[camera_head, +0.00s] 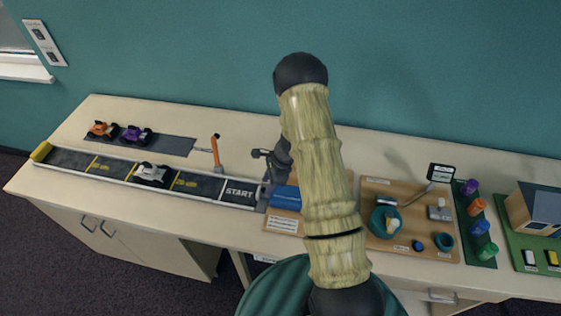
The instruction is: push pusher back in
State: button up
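A long dark track (207,187) with a START end (239,193) lies along the left part of the table. A white toy car (152,174) stands on it, left of the START end. A grey block (264,196) sits at the right end of the track; it may be the pusher, but I cannot tell how far out it is. My gripper (264,158) is dark and small in view, just above and behind that end. My arm hides part of it, and whether its fingers are open or shut is unclear.
An orange-handled tool (215,150) stands behind the track. Two toy cars, orange (102,130) and purple (132,133), sit on a grey strip. A blue item (286,197) lies right of the track. A wooden board (372,240) with several items is further right.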

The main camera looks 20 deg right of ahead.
jog(key=b+v, duration=0.3)
jog(key=v, duration=1.2)
jog(key=shift+d+r, duration=0.2)
jog(key=shift+r, duration=0.15)
jog(key=shift+s, duration=0.15)
jog(key=s+a+r+n+t+h, duration=0.1)
jog(key=s+a+r+n+h, duration=0.1)
jog(key=s+n, duration=0.6)
jog(key=s+a+r+n+t+h, duration=0.1)
jog(key=s+a+r+n+h, duration=0.1)
jog(key=s+a+r+n, duration=0.3)
jog(key=s+n+b, duration=0.1)
jog(key=s+n, duration=0.3)
jog(key=n, duration=0.2)
jog(key=shift+a+r+n, duration=0.15)
jog(key=shift+a+n, duration=0.25)
jog(key=shift+s+d, duration=0.1)
